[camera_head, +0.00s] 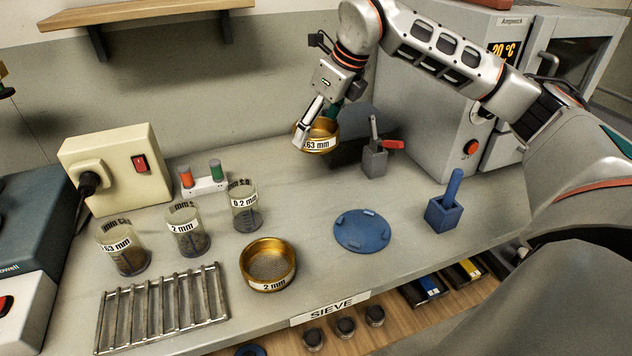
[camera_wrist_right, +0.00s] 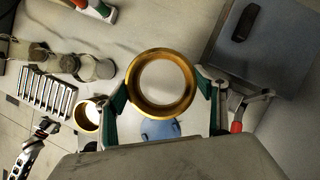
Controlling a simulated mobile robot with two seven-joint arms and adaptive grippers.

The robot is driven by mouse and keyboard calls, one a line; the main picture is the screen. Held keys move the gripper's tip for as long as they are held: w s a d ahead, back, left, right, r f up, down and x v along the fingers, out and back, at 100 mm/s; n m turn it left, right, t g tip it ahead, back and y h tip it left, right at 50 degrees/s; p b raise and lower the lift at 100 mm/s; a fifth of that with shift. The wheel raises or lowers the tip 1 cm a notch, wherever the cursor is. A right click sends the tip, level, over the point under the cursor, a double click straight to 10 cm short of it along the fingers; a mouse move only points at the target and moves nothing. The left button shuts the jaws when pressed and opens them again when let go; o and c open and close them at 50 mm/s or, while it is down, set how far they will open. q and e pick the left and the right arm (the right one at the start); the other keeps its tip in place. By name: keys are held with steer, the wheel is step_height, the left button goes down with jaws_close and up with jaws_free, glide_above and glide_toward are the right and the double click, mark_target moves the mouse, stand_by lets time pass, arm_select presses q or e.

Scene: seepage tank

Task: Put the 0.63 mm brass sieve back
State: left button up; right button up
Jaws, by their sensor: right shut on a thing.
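The brass sieve (camera_head: 318,143), its white label ending in ".63 mm", hangs in the air in my right gripper (camera_head: 312,122), above the back of the bench. In the right wrist view the sieve's brass ring (camera_wrist_right: 161,82) sits between the two fingers, which are shut on it. A round blue plate (camera_head: 362,231) with small raised lugs lies bare on the bench, below and right of the sieve. Another brass sieve (camera_head: 268,264), labelled "2 mm", stands left of the plate. My left gripper (camera_wrist_right: 45,128) shows small at the lower left of the right wrist view; its jaws are unclear.
Several labelled glass beakers (camera_head: 188,232) and a metal rack (camera_head: 162,308) stand at the left. A grey clamp with a red handle (camera_head: 376,155) and a blue holder (camera_head: 444,212) stand right. The oven (camera_head: 450,90) is behind. A "SIEVE" label (camera_head: 330,308) marks the front edge.

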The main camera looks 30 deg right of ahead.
step_height(320, 180, down, 10)
steer(key=shift+r+b, duration=0.1)
steer(key=shift+b, duration=0.6)
step_height(320, 180, down, 4)
steer(key=shift+f+b, duration=0.1)
steer(key=shift+b, duration=0.2)
arm_select(q)
steer(key=shift+w+a+f, duration=0.2)
steer(key=shift+w+f, duration=0.2)
steer(key=shift+w, duration=0.05)
arm_select(e)
steer(key=shift+f, duration=0.2)
steer(key=o, duration=1.3)
steer(key=shift+c, duration=0.2)
arm_select(q)
steer(key=shift+s+f, duration=0.2)
steer(key=shift+s, duration=0.1)
steer(key=shift+f, duration=0.1)
arm_select(e)
steer(key=shift+r, duration=0.1)
